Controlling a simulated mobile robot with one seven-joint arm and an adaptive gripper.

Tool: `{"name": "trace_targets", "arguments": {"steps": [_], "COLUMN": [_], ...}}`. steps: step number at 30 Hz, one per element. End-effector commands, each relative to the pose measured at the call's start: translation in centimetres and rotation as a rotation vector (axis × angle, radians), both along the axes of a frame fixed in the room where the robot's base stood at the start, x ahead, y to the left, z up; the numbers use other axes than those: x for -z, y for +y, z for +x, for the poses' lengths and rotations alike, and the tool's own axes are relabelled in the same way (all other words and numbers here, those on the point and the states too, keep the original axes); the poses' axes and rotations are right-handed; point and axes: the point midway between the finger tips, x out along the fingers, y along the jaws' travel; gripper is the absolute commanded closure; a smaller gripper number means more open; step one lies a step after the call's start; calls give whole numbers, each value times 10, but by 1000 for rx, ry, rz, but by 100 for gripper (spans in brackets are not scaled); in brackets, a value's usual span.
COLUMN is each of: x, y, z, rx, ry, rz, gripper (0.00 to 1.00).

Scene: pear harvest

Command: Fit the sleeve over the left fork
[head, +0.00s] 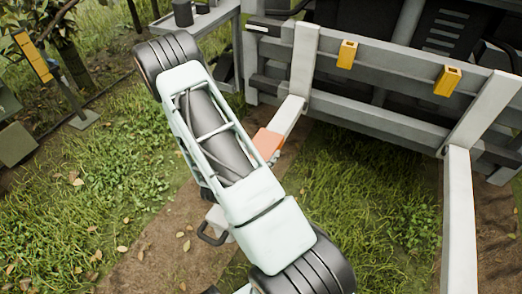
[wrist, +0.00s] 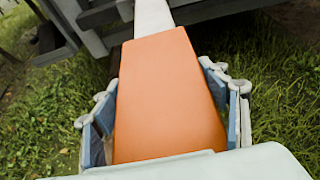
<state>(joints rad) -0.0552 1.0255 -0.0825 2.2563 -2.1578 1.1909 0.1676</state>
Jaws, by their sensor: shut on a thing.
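The orange sleeve (wrist: 168,100) is between the two blue-padded fingers of my gripper (wrist: 160,78), which is shut on its sides in the wrist view. In the head view the sleeve (head: 267,142) shows just past my arm, which hides part of it and most of my gripper. The white left fork (head: 290,115) runs from the carriage to the sleeve's far end. It also shows in the wrist view (wrist: 152,16), lined up with the sleeve. The fork's tip is not visible, and I cannot tell how far it sits inside the sleeve.
The right fork (head: 459,215) reaches toward the lower right. The grey carriage (head: 380,105) with two yellow blocks (head: 347,54) stands behind. A grey table (head: 215,22) is at the upper left. Grass between the forks (head: 370,190) is clear.

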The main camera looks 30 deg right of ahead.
Motion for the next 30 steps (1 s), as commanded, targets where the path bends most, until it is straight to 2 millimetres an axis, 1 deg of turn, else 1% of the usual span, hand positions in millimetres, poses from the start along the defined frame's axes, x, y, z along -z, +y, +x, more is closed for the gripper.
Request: {"name": "trace_targets", "arguments": {"steps": [7,8,13,19,20,22,23,30], "x": [-1,-1,-1,0,0,0,0,0], "y": [0,0,0,0,0,0,0,0], "z": [0,0,0,0,0,0,0,0], "rx": [0,0,0,0,0,0,0,0], "ry": [-1,-1,-1,0,1,1,1,0], "rz": [-1,-1,-1,0,1,1,1,0], "gripper": [63,30,12,12,10,2,0,0]}}
